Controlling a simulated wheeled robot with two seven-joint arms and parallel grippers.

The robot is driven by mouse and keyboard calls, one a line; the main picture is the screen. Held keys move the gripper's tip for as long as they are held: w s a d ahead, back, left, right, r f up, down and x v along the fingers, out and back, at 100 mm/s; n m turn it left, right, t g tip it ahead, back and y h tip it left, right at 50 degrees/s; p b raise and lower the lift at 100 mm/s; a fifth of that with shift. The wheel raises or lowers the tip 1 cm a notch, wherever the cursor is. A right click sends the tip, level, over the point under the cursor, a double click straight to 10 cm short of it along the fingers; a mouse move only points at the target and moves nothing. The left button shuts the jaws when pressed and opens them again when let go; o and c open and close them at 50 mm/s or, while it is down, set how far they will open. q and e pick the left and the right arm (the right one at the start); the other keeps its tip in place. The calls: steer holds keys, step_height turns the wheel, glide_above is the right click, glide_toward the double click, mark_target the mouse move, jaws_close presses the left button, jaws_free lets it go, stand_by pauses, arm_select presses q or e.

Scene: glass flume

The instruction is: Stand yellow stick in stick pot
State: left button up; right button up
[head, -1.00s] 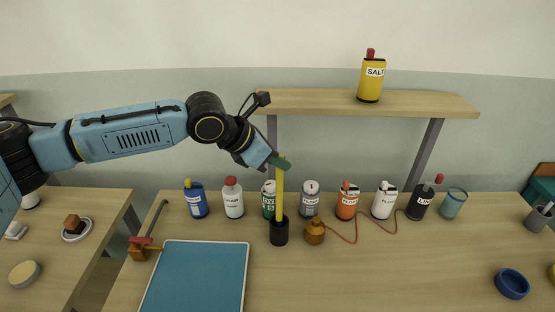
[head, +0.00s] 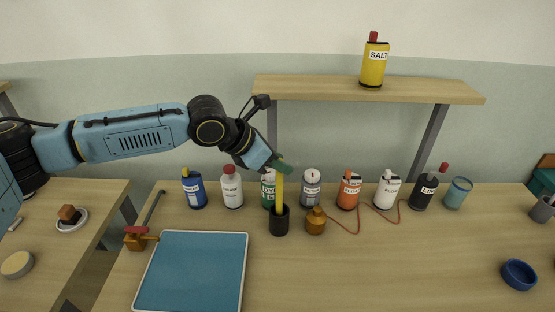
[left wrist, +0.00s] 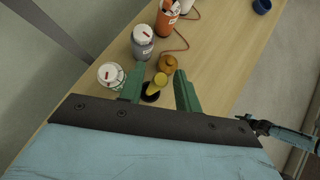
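The yellow stick (head: 280,190) stands upright, its lower end inside the black stick pot (head: 279,224) on the bench. My left gripper (head: 283,166) is at the stick's top end. In the left wrist view, its green fingers (left wrist: 160,88) are apart, with the yellow stick (left wrist: 159,79) between them and visible gaps on both sides. The dark pot (left wrist: 150,95) shows below the stick there. The stick's lower end is hidden in the pot.
Several bottles, including a green one (head: 268,190) and a grey one (head: 310,190), line the back close to the pot. A brown jar (head: 316,222) stands just right of it. A blue tray (head: 195,272) lies front left. A shelf (head: 320,90) is above.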

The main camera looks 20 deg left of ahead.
arm_select(q)
steer(key=shift+o, duration=0.4)
steer(key=p+v, duration=0.9)
steer(key=v, duration=0.4)
steer(key=shift+r, duration=0.2)
steer(key=shift+s+a, duration=0.1)
stand_by(0.5)
